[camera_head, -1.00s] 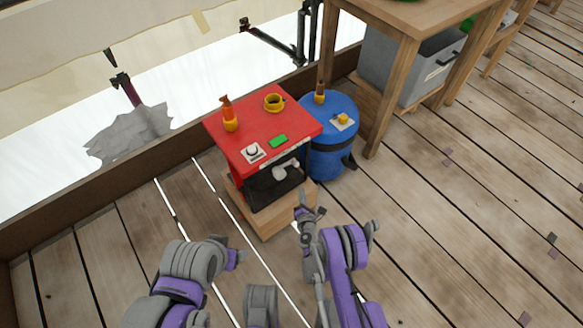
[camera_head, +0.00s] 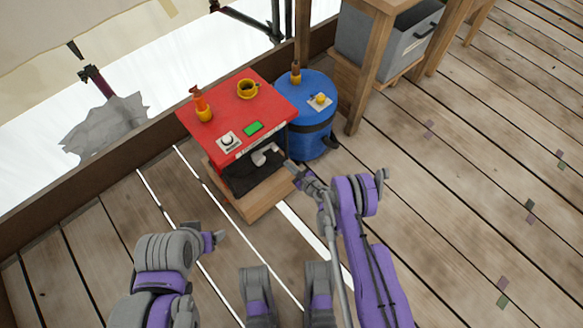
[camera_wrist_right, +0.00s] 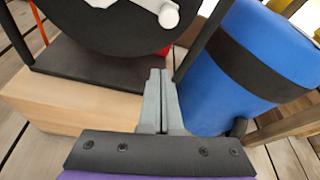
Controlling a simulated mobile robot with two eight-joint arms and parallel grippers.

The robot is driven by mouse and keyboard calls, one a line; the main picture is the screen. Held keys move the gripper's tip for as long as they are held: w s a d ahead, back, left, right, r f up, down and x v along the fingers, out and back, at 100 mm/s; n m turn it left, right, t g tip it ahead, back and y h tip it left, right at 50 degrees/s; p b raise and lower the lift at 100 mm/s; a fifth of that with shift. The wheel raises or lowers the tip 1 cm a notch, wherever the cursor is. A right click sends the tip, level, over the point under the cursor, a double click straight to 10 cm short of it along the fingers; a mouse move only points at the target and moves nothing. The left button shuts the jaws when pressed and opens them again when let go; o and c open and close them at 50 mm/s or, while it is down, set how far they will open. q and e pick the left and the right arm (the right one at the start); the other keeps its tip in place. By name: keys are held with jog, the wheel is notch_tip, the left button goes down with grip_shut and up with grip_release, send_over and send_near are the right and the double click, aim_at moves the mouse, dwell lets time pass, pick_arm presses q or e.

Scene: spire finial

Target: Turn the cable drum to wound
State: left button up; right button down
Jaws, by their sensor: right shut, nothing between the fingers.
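The cable drum shows as a dark disc with a white crank handle (camera_head: 266,154) under the red-topped stand (camera_head: 236,112). In the right wrist view the black drum face (camera_wrist_right: 110,28) fills the upper left, with the white handle (camera_wrist_right: 150,8) at the top edge. My right gripper (camera_head: 292,168) is just in front of the stand's right front corner. In the right wrist view its fingers (camera_wrist_right: 161,75) are together and empty, below and apart from the handle.
A blue barrel (camera_head: 312,140) stands close to the stand's right side. An orange bottle (camera_head: 202,108) and a yellow cup (camera_head: 247,90) stand on the red top. A wooden bench (camera_head: 357,92) with a grey bin (camera_head: 408,42) is at the back right.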

jog(key=x, duration=0.6)
jog(key=shift+s+a+r, duration=0.1)
jog(key=shift+s+r, duration=0.05)
jog(key=shift+r, duration=0.55)
jog(key=shift+s+a+r, duration=0.1)
jog(key=shift+s+r, duration=0.05)
jog(key=shift+r, duration=0.6)
jog(key=shift+s+a+r, duration=0.1)
jog(key=shift+s+r, duration=0.1)
jog(key=shift+r, duration=0.5)
jog(key=shift+w+d+r+b, duration=0.15)
jog(key=shift+d+r+b, duration=0.05)
jog(key=shift+r+b, duration=0.6)
